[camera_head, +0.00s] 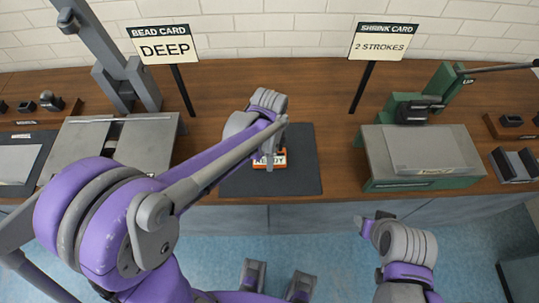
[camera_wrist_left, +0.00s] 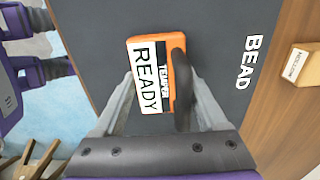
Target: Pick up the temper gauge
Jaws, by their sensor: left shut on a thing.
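The temper gauge (camera_head: 282,160) is an orange block with a white label reading READY, over the dark mat (camera_head: 304,178) in the head view. In the left wrist view the gauge (camera_wrist_left: 148,80) shows its TEMPER READY label and a dark curved handle (camera_wrist_left: 182,88). My left gripper (camera_wrist_left: 163,88) is shut on the gauge, with a finger on either side of it. My left wrist hides part of the gauge in the head view. I cannot tell whether the gauge touches the mat.
A grey machine (camera_head: 118,143) stands left of the mat and a green one (camera_head: 424,158) right of it. Sign posts hold a BEAD CARD sign (camera_head: 164,45) and a SHRINK CARD sign (camera_head: 383,42). A small wooden block (camera_wrist_left: 300,64) lies beside the mat.

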